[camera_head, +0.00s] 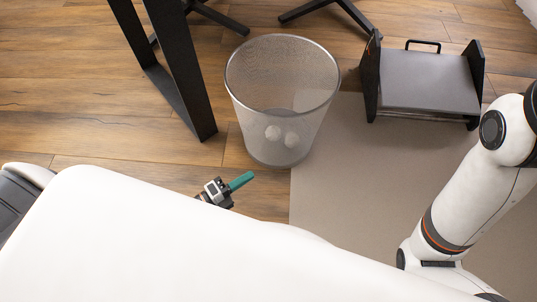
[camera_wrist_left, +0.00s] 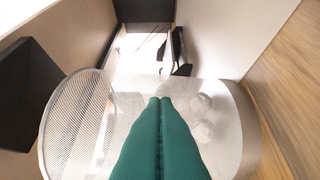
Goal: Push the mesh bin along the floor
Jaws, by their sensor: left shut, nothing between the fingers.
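The mesh bin (camera_head: 250,110) stands upright on the floor in the head view, with a few pale crumpled balls (camera_head: 282,135) visible low inside it. My left gripper (camera_head: 243,180) is just in front of the bin, at its lower near left side. Its green fingers are shut together and empty. In the left wrist view the bin (camera_wrist_left: 75,125) fills the lower middle, and the closed fingers (camera_wrist_left: 160,103) point at it. I cannot tell whether the fingertips touch the mesh. My right gripper is not in view, though my right arm shows at the right.
A black desk leg frame (camera_head: 180,75) stands left of the bin. A grey footrest-like stand (camera_head: 425,80) with black sides is at the right. A beige mat (camera_head: 340,190) lies right of and under the bin's edge. Black chair-like legs (camera_head: 330,8) are behind.

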